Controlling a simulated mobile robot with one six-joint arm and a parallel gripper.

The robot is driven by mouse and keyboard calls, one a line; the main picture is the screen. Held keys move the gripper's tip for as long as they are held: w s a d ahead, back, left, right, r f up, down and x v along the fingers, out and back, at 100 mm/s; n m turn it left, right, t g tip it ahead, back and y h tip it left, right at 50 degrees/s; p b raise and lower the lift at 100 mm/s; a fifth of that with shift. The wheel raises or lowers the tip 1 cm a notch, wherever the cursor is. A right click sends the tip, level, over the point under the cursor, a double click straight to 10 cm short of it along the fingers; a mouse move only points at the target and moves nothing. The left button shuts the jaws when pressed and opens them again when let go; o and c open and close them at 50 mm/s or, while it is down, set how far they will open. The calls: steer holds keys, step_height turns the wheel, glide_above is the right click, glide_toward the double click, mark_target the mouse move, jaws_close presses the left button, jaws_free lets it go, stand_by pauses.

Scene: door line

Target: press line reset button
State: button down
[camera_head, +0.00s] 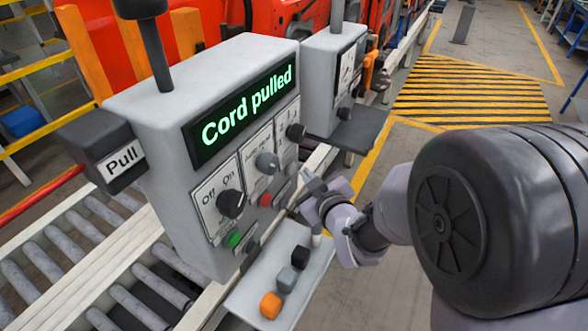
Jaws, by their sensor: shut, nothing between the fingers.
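A grey control box (150,110) fills the middle left, with a lit display (247,103) reading "Cord pulled". Small labels are too blurred to read, so I cannot tell which button is the line reset. My gripper (309,184) is shut and empty, close in front of the panel's lower right, right of the red button. It partly hides that lower right area; contact is unclear.
A shelf (245,300) below the panel holds an orange block (270,305), a grey block (286,279) and a black block (300,257). A dark "Pull" box (100,145) juts out left. A second grey box (325,75) stands behind. A roller conveyor (90,240) runs lower left.

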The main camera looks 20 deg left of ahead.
steer(key=shift+a+f+b, duration=0.1)
steer(key=shift+a+b, duration=0.1)
steer(key=shift+b, duration=0.1)
steer(key=shift+a, duration=0.25)
steer(key=shift+w+a+b, duration=0.1)
steer(key=shift+a+b, duration=0.45)
steer(key=shift+a, duration=0.05)
stand_by(0.7)
steer(key=shift+d, duration=0.15)
steer(key=shift+d+b, duration=0.5)
steer(key=shift+d, duration=0.35)
steer(key=shift+s+d+b, duration=0.15)
steer(key=shift+d+b, duration=0.2)
steer(key=shift+d, duration=0.9)
steer(key=shift+s+d+b, duration=0.15)
steer(key=shift+d+b, duration=0.15)
steer(key=shift+d, duration=0.95)
